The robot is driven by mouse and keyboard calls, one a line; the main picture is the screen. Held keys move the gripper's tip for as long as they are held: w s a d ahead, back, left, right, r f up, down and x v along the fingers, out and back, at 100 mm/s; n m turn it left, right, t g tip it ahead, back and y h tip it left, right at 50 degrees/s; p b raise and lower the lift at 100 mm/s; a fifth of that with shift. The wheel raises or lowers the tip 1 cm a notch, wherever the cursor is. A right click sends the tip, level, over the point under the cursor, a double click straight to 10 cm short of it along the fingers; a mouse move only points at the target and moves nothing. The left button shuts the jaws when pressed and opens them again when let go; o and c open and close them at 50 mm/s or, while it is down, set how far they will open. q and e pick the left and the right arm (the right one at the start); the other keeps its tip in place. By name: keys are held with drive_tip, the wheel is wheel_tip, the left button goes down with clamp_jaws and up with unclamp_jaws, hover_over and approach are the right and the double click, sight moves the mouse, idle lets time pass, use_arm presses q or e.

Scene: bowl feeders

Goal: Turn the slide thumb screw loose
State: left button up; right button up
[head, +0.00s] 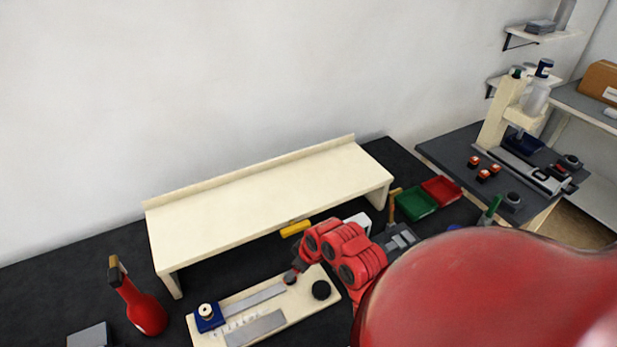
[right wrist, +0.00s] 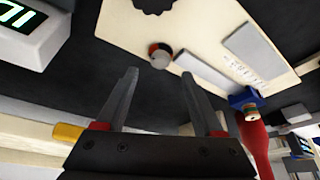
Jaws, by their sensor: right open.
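A cream board (head: 300,309) on the dark bench carries a metal rule, a blue slide block (head: 210,322) with a brass-coloured round screw (head: 206,309) at its left end, and a black knob (head: 321,290) at its right. A small red-and-dark knob (head: 290,278) sits between rule and black knob. In the right wrist view the blue block (right wrist: 243,98), its screw (right wrist: 252,115) and the small knob (right wrist: 159,54) show. My right gripper (right wrist: 158,80) is open and empty, its fingers pointing towards the small knob. Contact cannot be told. My left gripper is not in view.
A cream riser shelf (head: 260,200) stands behind the board. A red bottle (head: 147,313) stands left of it. A yellow object (head: 295,228), green tray (head: 416,204) and red tray (head: 441,189) lie farther back. My red arm covers the lower right.

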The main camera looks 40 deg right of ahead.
drive_tip(key=p+v, duration=0.4)
drive_tip(key=v, duration=0.8)
drive_tip(key=shift+r, duration=0.35)
